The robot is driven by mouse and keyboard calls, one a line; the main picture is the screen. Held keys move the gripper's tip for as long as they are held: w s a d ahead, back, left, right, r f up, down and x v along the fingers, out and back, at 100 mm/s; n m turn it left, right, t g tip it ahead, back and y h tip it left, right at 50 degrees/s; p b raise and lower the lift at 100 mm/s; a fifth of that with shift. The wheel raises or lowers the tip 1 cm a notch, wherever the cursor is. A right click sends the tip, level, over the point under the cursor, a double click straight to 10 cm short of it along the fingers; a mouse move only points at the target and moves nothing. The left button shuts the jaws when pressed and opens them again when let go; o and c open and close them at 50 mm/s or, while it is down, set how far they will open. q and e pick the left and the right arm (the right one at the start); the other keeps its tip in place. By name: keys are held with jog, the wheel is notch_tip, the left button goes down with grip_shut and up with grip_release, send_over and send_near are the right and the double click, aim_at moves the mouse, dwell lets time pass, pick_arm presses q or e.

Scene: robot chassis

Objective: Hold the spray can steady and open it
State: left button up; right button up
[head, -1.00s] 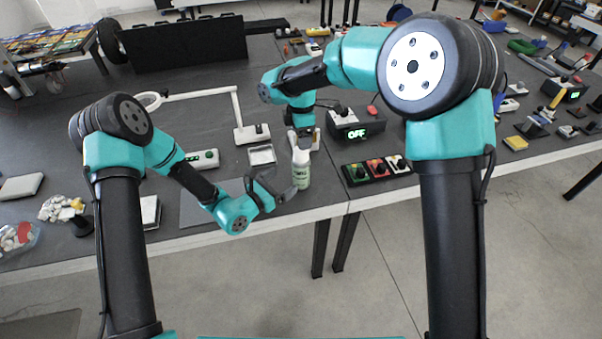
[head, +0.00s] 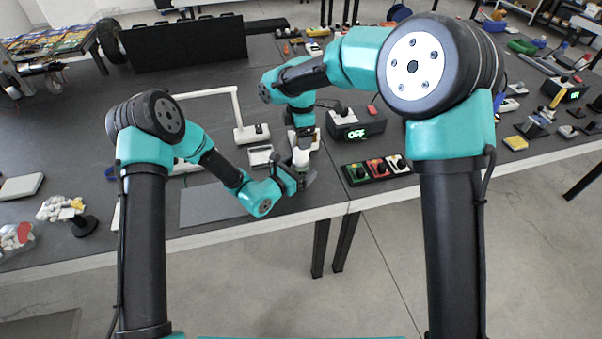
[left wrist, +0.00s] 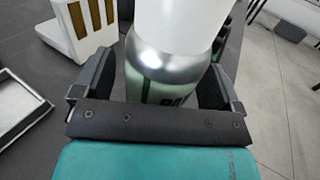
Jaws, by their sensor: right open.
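The spray can stands upright near the table's front edge; its white top (head: 301,157) shows in the head view, while my left gripper (head: 301,179) hides its lower part. In the left wrist view the can (left wrist: 170,75) has a white cap, silver shoulder and green body. It stands between my left gripper's two fingers (left wrist: 160,88), one on each side. I cannot tell whether both fingers press on it. My right gripper (head: 303,141) points down, open, directly over the can's top; whether it touches the cap is unclear.
A box with red, green and black knobs (head: 376,170) lies right of the can. A box reading OFF (head: 356,127) stands behind it. A flat grey mat (head: 208,206) lies at front left.

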aim_at(298, 152)
pick_arm(q)
jog(key=c, duration=1.3)
pick_arm(e)
jog(key=shift+o, duration=0.7)
jog(key=shift+a+r+m, duration=0.2)
jog(key=shift+r+m, duration=0.95)
jog(key=shift+a+r+m, duration=0.2)
jog(key=shift+r+m, duration=0.9)
jog(key=shift+m, duration=0.05)
notch_tip(298, 152, down, 12)
jog(key=c, duration=1.1)
jog(key=shift+r, duration=0.45)
